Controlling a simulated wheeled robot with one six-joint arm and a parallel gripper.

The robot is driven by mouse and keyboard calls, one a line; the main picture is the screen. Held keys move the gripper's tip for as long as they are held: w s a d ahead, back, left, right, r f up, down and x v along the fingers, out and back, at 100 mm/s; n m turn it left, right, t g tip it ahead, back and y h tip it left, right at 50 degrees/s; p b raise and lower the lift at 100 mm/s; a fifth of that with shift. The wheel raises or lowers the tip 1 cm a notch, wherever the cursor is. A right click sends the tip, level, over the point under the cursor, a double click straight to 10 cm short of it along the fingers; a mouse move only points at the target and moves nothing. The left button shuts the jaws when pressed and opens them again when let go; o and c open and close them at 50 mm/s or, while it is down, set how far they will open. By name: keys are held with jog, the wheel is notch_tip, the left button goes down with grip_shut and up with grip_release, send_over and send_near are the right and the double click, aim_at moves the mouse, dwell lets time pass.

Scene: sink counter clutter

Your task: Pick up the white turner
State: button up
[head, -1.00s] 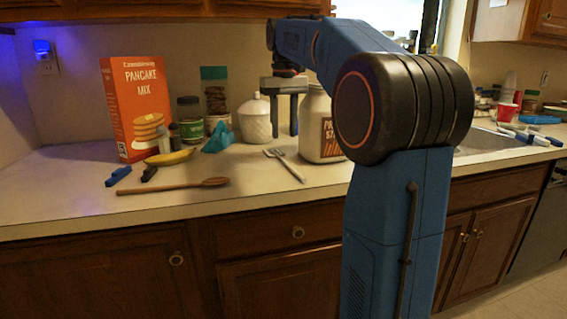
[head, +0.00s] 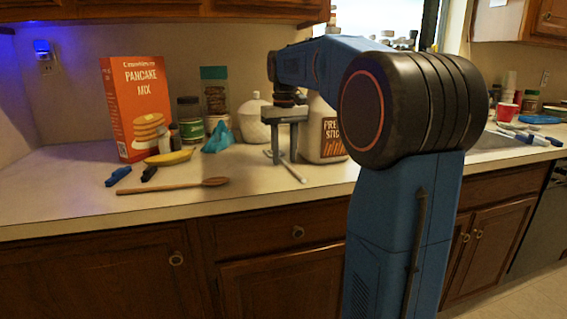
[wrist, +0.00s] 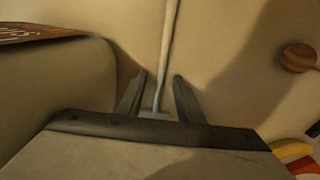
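The white turner (head: 293,173) lies on the counter in front of the white jar, its handle toward the front edge. In the wrist view its pale handle (wrist: 168,40) runs up the picture, and its lower end lies between my fingers. My gripper (head: 285,160) is open, pointing down over the turner and partly hiding it in the head view. In the wrist view the two fingers of my gripper (wrist: 159,78) stand apart on either side of the turner, with gaps showing. I cannot tell how far the fingertips are above the counter.
The white jar (head: 329,128) stands close right of my gripper, and a white lidded canister (head: 252,120) behind it. To the left are a wooden spoon (head: 180,187), a banana (head: 168,158), a blue cloth (head: 218,137) and a pancake mix box (head: 137,105). The counter's front strip is mostly clear.

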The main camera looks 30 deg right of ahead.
grip_shut()
